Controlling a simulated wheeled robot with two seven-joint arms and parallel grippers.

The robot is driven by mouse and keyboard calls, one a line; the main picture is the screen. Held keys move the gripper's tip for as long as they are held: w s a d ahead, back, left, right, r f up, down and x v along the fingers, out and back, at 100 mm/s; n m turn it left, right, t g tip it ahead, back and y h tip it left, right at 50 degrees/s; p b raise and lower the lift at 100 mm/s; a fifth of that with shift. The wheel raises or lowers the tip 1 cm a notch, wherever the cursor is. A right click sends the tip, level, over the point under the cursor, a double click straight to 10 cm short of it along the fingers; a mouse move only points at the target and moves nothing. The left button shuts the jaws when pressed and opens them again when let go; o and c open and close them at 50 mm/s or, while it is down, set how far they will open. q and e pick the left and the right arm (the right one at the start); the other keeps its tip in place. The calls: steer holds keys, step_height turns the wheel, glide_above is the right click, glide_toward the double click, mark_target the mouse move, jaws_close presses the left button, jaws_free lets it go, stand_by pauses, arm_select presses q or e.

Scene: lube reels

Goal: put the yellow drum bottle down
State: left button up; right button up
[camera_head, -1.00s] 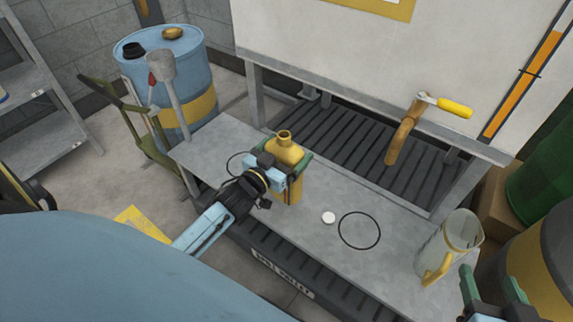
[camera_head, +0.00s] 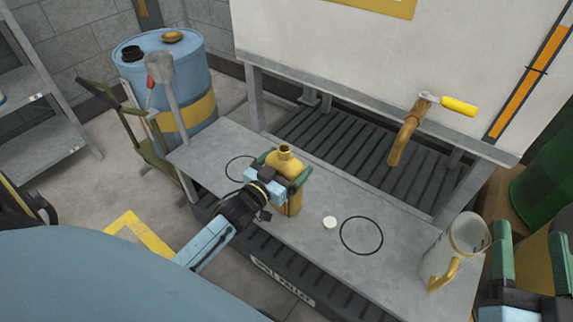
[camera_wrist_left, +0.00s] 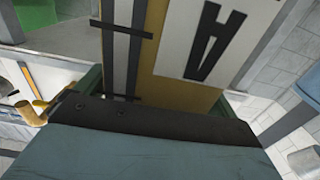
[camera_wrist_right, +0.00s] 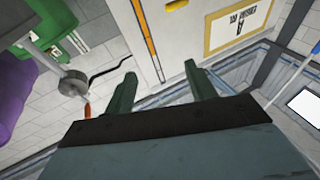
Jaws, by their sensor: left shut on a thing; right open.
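The yellow drum bottle (camera_head: 293,203) is upright at the bench's middle, between the jaws of my left gripper (camera_head: 278,178). Its open neck points up. In the left wrist view the bottle (camera_wrist_left: 160,85) fills the space between the green fingers, showing a white label with black marks. I cannot tell whether its base touches the bench or hangs just above it. My right gripper (camera_head: 530,268) is open and empty at the right edge, beside the jug. Its spread green fingers (camera_wrist_right: 160,88) show in the right wrist view with nothing between them.
The grey bench (camera_head: 320,255) carries a left black ring (camera_head: 228,173) partly behind my left gripper, a white cap (camera_head: 329,222), an empty right black ring (camera_head: 361,235) and a clear jug (camera_head: 440,258) with yellow handle. A brass tap (camera_head: 405,137) overhangs the back grating. A blue drum (camera_head: 185,85) stands left.

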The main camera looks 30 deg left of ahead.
arm_select(q)
steer(key=o, duration=1.4)
steer(key=shift+f, duration=0.1)
arm_select(e)
steer(key=shift+r, duration=0.25)
arm_select(q)
steer(key=s+p, duration=0.4)
steer(key=s, duration=0.8)
steer(key=s+d+r+g, duration=0.2)
steer(key=d+r, duration=0.1)
steer(key=s+d+r+m+g, duration=0.1)
steer(key=s+d+r+g, duration=0.1)
steer(key=d+r+g, duration=0.1)
steer(key=s+d+r+g+h, duration=0.1)
steer(key=d+r+g, duration=0.2)
steer(key=d, duration=0.2)
steer(key=shift+s+r+m, duration=0.1)
steer(key=shift+s+m, duration=0.2)
steer(key=shift+s, duration=0.1)
arm_select(e)
steer(key=s+d+f+g+h, duration=0.1)
steer(key=s+d+f+g, duration=0.1)
steer(key=f+g, duration=0.3)
steer(key=s+d+f+g+h, duration=0.2)
steer(key=f+g, duration=0.2)
steer(key=f, duration=0.5)
steer(key=shift+f+m+g, duration=0.25)
steer(key=shift+m+g, duration=0.05)
steer(key=shift+g, duration=0.1)
